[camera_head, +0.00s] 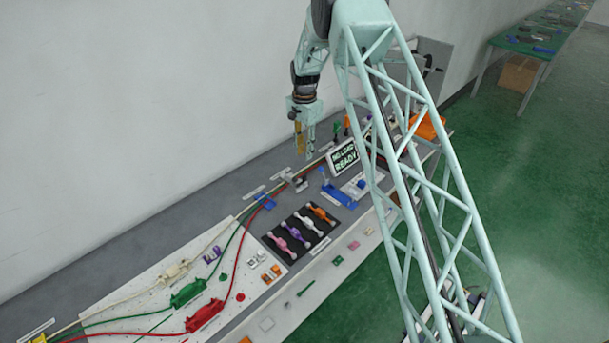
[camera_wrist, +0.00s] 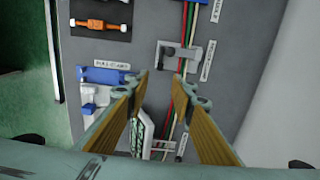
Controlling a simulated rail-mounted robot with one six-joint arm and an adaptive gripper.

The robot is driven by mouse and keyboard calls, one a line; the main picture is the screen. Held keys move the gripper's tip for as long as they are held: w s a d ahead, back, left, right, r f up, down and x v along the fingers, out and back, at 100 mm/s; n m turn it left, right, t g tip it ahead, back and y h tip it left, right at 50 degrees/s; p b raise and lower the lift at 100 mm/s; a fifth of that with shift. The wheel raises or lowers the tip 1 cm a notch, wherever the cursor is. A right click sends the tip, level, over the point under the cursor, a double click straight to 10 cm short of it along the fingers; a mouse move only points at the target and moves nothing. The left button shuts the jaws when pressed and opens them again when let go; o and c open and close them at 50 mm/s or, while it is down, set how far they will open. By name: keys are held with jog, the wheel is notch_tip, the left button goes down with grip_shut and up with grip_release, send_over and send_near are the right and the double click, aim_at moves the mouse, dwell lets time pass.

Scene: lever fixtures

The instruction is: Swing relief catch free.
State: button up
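I cannot read a label that names the relief catch, so I cannot tell for sure which fixture it is. A grey bracket (camera_wrist: 170,52) with a dark part sits across the cables in the wrist view, ahead of my fingertips. It also shows on the bench in the head view (camera_head: 298,182). My gripper (camera_wrist: 166,84) is open with its two yellow-brown fingers apart and nothing between them. In the head view my gripper (camera_head: 305,152) points down above the bench, clear of the bracket. A blue fixture (camera_wrist: 104,76) lies beside the left finger.
Red, green and white cables (camera_wrist: 188,20) run along the bench under the bracket. A black tray (camera_head: 282,245) holds several coloured handles. The wall (camera_head: 130,110) is close behind the bench.

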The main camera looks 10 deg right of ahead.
aim_at(304, 176)
jog(key=shift+f+p, duration=0.95)
jog(key=shift+f, duration=5.6)
grip_shut()
